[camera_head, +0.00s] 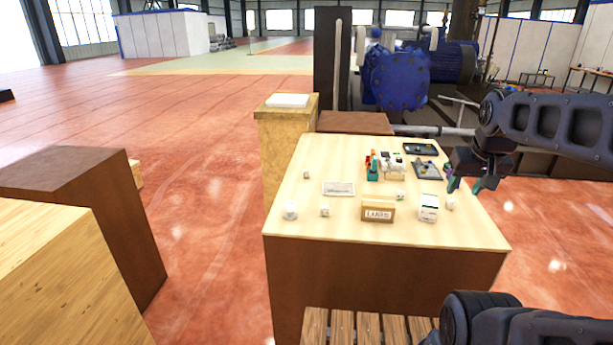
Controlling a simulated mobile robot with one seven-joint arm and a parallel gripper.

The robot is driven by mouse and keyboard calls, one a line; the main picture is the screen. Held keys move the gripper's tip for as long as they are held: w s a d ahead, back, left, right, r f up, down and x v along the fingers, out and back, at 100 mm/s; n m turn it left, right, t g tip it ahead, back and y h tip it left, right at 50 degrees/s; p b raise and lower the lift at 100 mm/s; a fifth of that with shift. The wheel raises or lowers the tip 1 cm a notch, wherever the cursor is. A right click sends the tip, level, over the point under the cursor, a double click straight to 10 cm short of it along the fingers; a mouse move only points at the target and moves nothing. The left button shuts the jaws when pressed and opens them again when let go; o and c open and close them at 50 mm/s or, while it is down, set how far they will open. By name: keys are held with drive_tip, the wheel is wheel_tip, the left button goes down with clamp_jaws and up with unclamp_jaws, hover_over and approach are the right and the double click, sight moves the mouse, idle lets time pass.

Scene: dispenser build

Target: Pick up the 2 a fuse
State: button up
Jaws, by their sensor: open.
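My gripper (465,184) hangs over the right edge of the light wooden tabletop (290,235), its two teal-tipped fingers apart and empty. A small white block (450,203) lies just below the fingers in the picture, near the right edge; I cannot tell the gap in height. Other small pale blocks lie at the left front (290,212), front middle (325,212), left back (306,175) and centre right (400,195). They are too small to read, so I cannot tell which thing is the 2 A fuse.
A labelled tan box (378,213) and a white carton (428,208) stand at the front. A white card (339,189) lies left of centre. Red and green parts (371,167), a grey plate (428,169) and a dark tray (421,148) are behind. The tabletop's left front is mostly clear.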

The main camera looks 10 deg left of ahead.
drive_tip(key=w+a+r+m+g, duration=0.1)
drive_tip(key=w+a+r+m, duration=0.15)
drive_tip(key=w, duration=0.55)
drive_tip(key=w+a+r+m+g, duration=0.1)
drive_tip(key=w+a+r+m, duration=0.2)
drive_tip(key=w, duration=0.6)
drive_tip(key=w+a+r+m+g, duration=0.15)
drive_tip(key=w+a, duration=0.25)
drive_tip(key=w, duration=0.4)
drive_tip(key=m+g+h, duration=0.1)
drive_tip(key=m+h, duration=0.4)
drive_tip(key=m, duration=0.6)
hover_over(306, 170)
drive_tip(key=a, duration=0.4)
wheel_tip(306, 170, down, 22)
drive_tip(key=x, duration=1.1)
drive_tip(key=shift+a, duration=0.15)
